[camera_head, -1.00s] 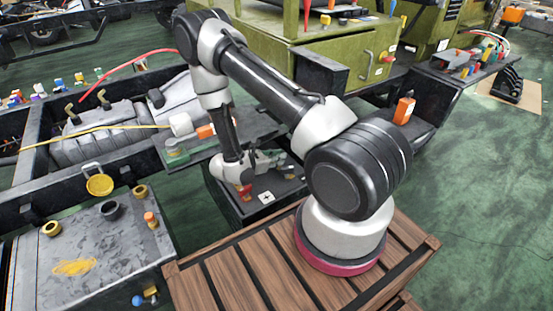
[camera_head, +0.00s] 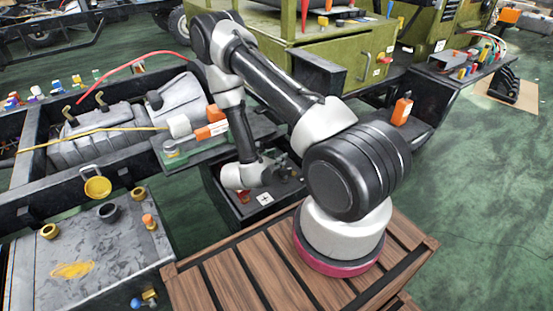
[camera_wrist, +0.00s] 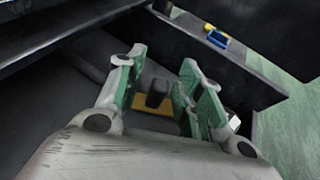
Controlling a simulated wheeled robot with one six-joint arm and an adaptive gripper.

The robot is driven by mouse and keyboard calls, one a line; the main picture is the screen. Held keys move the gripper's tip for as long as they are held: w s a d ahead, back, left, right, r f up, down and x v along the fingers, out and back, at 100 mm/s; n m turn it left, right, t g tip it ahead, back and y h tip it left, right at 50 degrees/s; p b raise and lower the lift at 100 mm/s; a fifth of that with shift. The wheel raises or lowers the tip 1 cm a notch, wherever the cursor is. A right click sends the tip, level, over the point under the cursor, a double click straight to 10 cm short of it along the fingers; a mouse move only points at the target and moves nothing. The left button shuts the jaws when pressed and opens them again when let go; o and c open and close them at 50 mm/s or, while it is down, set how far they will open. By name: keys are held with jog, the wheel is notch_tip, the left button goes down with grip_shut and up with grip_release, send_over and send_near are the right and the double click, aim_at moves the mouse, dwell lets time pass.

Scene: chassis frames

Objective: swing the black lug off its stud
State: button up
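In the wrist view, a small upright black piece (camera_wrist: 156,92), which looks like the black lug, stands on an ochre plate (camera_wrist: 150,108). It lies between the two green-padded fingers of my gripper (camera_wrist: 165,70). The fingers are apart, with a visible gap on each side of the piece. I cannot make out a stud or how the lug is attached. In the head view, my gripper (camera_head: 284,166) is low over the dark box (camera_head: 283,205) beside the wooden crate, and my wrist hides much of that spot. I cannot pick out the lug there.
A dark ledge with a blue and yellow piece (camera_wrist: 217,39) stands beyond the fingers. A battery-like tray with an orange block (camera_head: 212,131) is left of my forearm.

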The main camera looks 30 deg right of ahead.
jog(key=shift+g, duration=0.4)
jog(key=m+g, duration=0.2)
jog(key=a+m+g+h, duration=0.1)
jog(key=m+g, duration=0.1)
jog(key=shift+a+m+g, duration=0.1)
jog(key=shift+m+g, duration=0.2)
jog(key=shift+m, duration=0.1)
jog(key=v, duration=0.7)
jog(key=shift+s+a+r, duration=0.15)
jog(key=shift+a, duration=0.25)
jog(key=s+r+m+g+y, duration=0.2)
jog(key=s+r+m+y, duration=0.2)
jog(key=r, duration=0.8)
jog(key=s+d+r+m+g+y, duration=0.1)
jog(key=s+r+m+y, duration=0.3)
jog(key=s+r+m, duration=0.4)
notch_tip(320, 180, up, 4)
jog(key=shift+s+r+g, duration=0.1)
jog(key=shift+s+g, duration=0.5)
jog(key=shift+g, duration=0.3)
jog(key=shift+d, duration=0.1)
